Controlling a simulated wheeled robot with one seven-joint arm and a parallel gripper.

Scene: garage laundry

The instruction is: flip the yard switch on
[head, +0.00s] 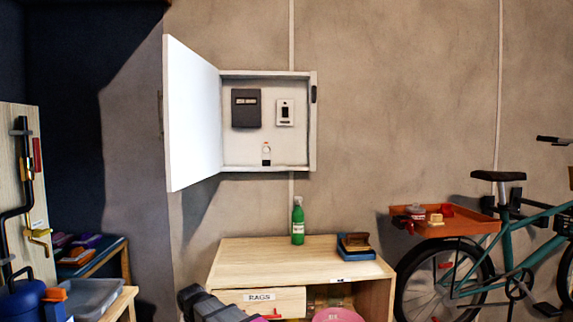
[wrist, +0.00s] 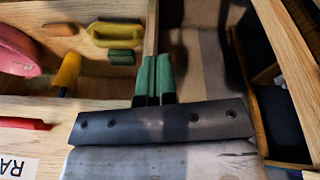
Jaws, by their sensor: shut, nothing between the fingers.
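A white wall cabinet (head: 312,140) hangs open in the head view, its white door (head: 193,115) swung out to the left. Inside are a dark grey box (head: 245,108) with a pale strip and a small white switch plate (head: 285,113) with a dark middle and a label below it. The label is too small to read, and I cannot tell the switch position. My gripper shows in the wrist view (wrist: 153,80), its two green fingers shut together and empty, near the wooden bench. My arm shows at the bottom of the head view, well below the cabinet.
The wooden bench (head: 235,252) stands below the cabinet, with a green bottle (head: 298,222) and a stack with a brush (head: 355,243) on top. A small bottle (head: 266,154) stands on the cabinet floor. A bicycle (head: 470,262) stands right. The wall right of the cabinet is clear.

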